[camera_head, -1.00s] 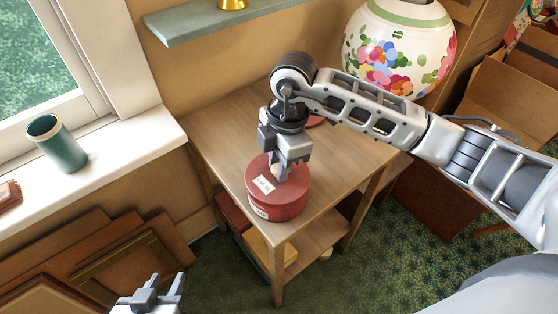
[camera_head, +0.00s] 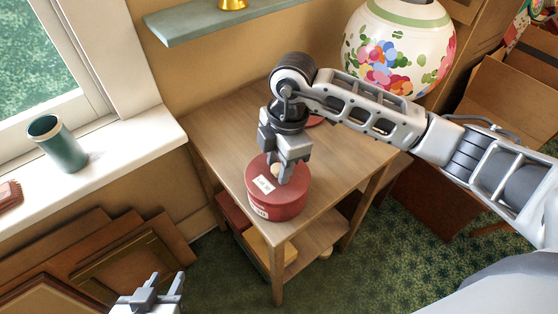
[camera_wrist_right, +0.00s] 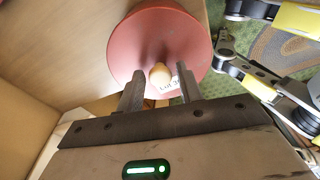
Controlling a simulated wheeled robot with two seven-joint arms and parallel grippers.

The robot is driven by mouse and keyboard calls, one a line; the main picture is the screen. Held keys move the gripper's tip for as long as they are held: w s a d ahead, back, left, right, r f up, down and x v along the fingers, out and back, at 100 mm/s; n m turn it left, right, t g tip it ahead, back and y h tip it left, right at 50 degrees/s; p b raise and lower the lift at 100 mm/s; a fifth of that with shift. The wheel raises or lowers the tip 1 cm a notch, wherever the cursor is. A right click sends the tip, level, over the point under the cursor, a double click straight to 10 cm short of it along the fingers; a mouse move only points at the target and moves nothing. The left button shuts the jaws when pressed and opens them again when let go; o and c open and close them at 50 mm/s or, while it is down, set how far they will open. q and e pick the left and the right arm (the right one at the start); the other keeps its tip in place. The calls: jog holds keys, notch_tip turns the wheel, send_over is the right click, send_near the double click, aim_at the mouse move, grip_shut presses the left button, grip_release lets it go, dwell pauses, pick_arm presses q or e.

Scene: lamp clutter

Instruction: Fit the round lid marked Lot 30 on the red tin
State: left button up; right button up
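The red tin (camera_head: 284,211) stands upright near the front corner of the wooden table. The round red lid (camera_head: 258,172), with a pale knob and a white label, lies on top of it and looks level. In the right wrist view the lid (camera_wrist_right: 135,45) fills the top middle, its label partly hidden but reading Lot. My right gripper (camera_head: 281,176) is just above the lid. Its fingers stand on both sides of the knob (camera_wrist_right: 160,75) with gaps, not gripping it. My left gripper (camera_head: 167,282) is open and empty at the bottom left, away from the table.
Another red round piece (camera_head: 315,121) lies farther back, partly hidden by my right arm. A large flowered lamp (camera_head: 398,50) stands behind. A green cup (camera_head: 57,145) is on the windowsill. The table's left part (camera_head: 215,125) is clear.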

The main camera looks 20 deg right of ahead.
dwell(0.3)
